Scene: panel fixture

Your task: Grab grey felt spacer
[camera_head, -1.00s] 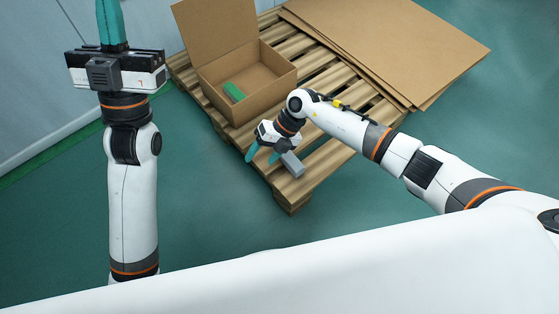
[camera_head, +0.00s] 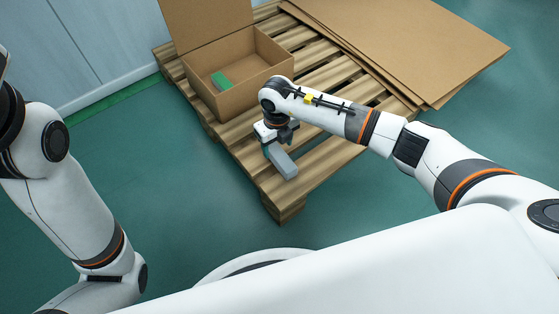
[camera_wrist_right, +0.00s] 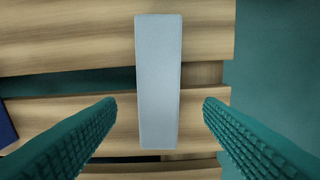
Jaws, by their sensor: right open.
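The grey felt spacer (camera_head: 283,162) is a long grey block lying on the wooden pallet near its front corner. In the right wrist view the spacer (camera_wrist_right: 159,80) lies lengthwise across the slats, between the lines of the two ridged teal fingers, with a gap on each side. My right gripper (camera_head: 267,152) is over the pallet right at the spacer, pointing down, open and empty; in the right wrist view the open gripper (camera_wrist_right: 159,105) straddles the spacer's near part. My left gripper is outside the view; only my left arm shows at the left.
An open cardboard box (camera_head: 262,73) stands on the pallet (camera_head: 250,137) with a green block (camera_head: 221,81) inside. Flat cardboard sheets (camera_head: 410,35) lie at the back right. A dark blue thing (camera_wrist_right: 6,128) shows at the left edge of the right wrist view.

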